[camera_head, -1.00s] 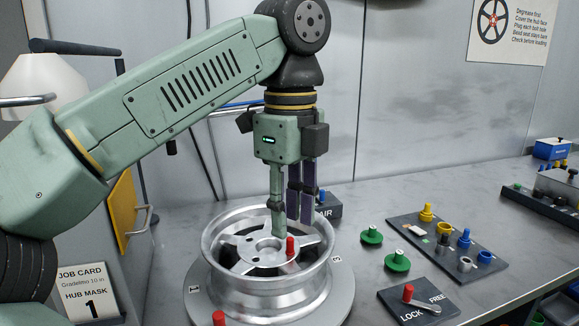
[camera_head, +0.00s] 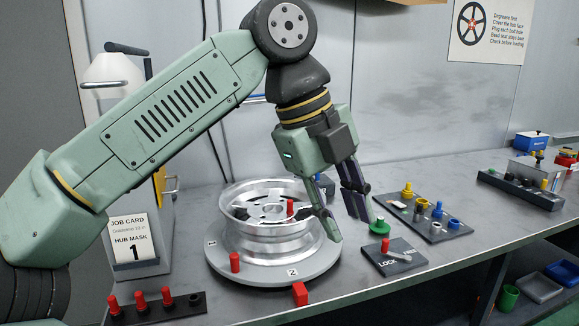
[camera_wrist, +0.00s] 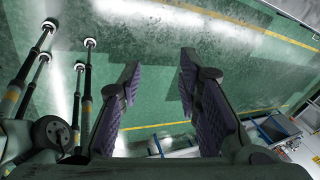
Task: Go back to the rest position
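My gripper (camera_head: 348,226) is open and empty, with its fingers apart and pointing down and to the right. In the head view it hangs in front of the wheel's right side, near the lock plate (camera_head: 390,262). In the wrist view the gripper (camera_wrist: 160,75) shows two dark padded fingers with only green floor between them. The silver wheel (camera_head: 240,215) lies flat on a grey round turntable (camera_head: 250,285). A red plug (camera_head: 291,207) stands up in the wheel's face. My gripper hides part of the wheel's right side.
A red peg (camera_head: 234,262) stands on the turntable; a red block (camera_head: 300,293) sits at its front edge. A black rack (camera_head: 175,312) holds several red plugs. A green knob (camera_head: 379,227) and a parts plate (camera_head: 428,222) lie right. A job card (camera_head: 132,240) stands left.

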